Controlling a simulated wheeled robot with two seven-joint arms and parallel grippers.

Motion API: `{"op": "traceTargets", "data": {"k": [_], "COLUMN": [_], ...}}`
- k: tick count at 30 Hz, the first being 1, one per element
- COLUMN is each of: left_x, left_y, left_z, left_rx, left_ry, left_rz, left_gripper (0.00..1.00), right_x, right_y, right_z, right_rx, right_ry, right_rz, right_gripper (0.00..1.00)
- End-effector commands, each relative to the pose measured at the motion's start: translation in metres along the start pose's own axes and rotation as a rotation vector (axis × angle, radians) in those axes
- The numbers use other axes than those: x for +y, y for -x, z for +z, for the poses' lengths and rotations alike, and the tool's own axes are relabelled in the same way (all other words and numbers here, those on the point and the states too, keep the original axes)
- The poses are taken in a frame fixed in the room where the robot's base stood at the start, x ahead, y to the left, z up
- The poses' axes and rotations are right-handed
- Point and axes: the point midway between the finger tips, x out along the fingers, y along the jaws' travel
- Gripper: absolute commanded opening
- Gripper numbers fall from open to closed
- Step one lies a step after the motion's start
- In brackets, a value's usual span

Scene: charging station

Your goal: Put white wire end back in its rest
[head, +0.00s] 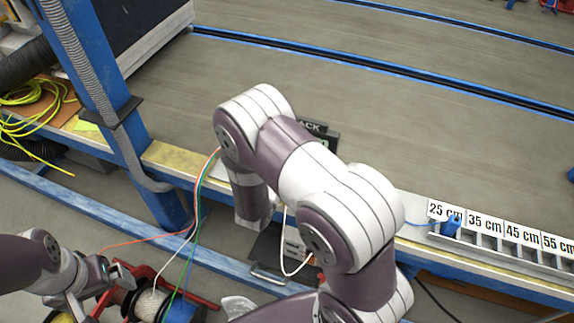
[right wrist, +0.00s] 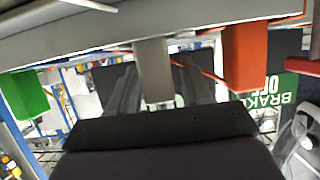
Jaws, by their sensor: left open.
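A white wire (head: 178,252) rises from a spool at the lower left towards the rail, beside orange, green and blue wires. A white loop (head: 284,262) hangs beside my right arm. In the right wrist view, a pale grey block (right wrist: 151,58) hangs under a ledge, between a green block (right wrist: 24,94) and an orange one (right wrist: 245,58). My right gripper's dark fingers (right wrist: 153,72) lie on either side of the pale block; contact is unclear. My left gripper (head: 120,278) is open and empty near the spools.
The white wire's spool (head: 150,304) stands beside a red frame. A blue post (head: 105,95) rises at the left. A ruler strip (head: 484,226) with a blue plug (head: 451,226) lies at the right.

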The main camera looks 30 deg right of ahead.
Motion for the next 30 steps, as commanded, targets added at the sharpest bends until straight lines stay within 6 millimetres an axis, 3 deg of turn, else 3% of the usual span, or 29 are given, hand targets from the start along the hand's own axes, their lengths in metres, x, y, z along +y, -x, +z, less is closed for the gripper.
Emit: {"op": "traceTargets", "data": {"k": [11, 14, 24, 30], "left_x": [0.0, 0.0, 0.0, 0.0], "left_y": [0.003, 0.011, 0.038, 0.042], "left_z": [0.0, -0.001, -0.005, -0.005], "left_rx": [0.0, 0.0, 0.0, 0.0], "left_ry": [0.0, 0.0, 0.0, 0.0], "left_rz": [0.0, 0.0, 0.0, 0.0], "left_gripper": [0.98, 0.98, 0.98, 0.98], "right_x": [-0.001, -0.002, -0.001, 0.0], "right_y": [0.005, 0.022, 0.106, 0.126], "right_z": [-0.002, -0.004, -0.004, -0.001], "right_rx": [0.0, -0.001, -0.001, 0.0], "right_ry": [0.001, 0.003, 0.003, 0.0], "right_rz": [-0.003, -0.005, -0.006, -0.002], "right_gripper": [0.61, 0.61, 0.61, 0.61]}}
